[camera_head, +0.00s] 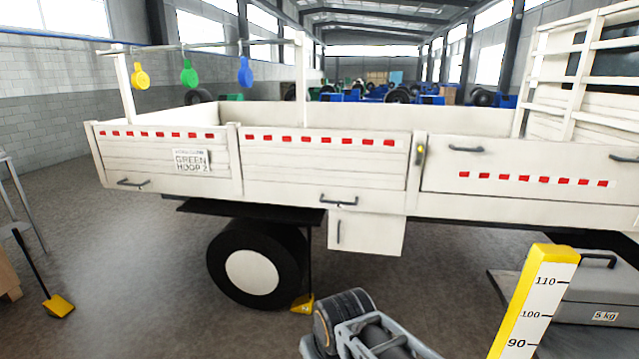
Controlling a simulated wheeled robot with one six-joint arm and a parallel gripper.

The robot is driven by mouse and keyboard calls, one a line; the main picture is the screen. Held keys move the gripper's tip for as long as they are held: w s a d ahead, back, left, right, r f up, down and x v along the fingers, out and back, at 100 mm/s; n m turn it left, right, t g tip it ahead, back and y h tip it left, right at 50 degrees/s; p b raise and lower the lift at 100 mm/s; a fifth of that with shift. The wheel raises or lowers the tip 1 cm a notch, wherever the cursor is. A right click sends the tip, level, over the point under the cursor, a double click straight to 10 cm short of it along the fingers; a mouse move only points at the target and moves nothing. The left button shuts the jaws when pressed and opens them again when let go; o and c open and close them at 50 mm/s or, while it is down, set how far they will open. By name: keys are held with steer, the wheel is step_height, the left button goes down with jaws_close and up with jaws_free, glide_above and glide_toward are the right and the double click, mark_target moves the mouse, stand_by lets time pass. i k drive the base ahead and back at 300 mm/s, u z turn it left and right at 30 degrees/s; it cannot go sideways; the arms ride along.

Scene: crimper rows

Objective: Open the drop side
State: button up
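The white truck bed has several side panels, all standing upright. A small yellow-marked latch (420,153) sits on the post between middle and right panels. A grey and dark part of my arm shows at the bottom centre, apart from the truck; I cannot make out fingertips.
Yellow (140,76), green (189,73) and blue (245,71) tags hang from a rail above the bed. A yellow measuring post (535,300) and a grey 5 kg case (600,312) stand at right. A wheel (250,270) is below the bed. Open floor lies at lower left.

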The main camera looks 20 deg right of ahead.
mark_target(495, 166)
steer(key=z, duration=0.9)
steer(key=i, duration=1.95)
steer(key=z, duration=0.55)
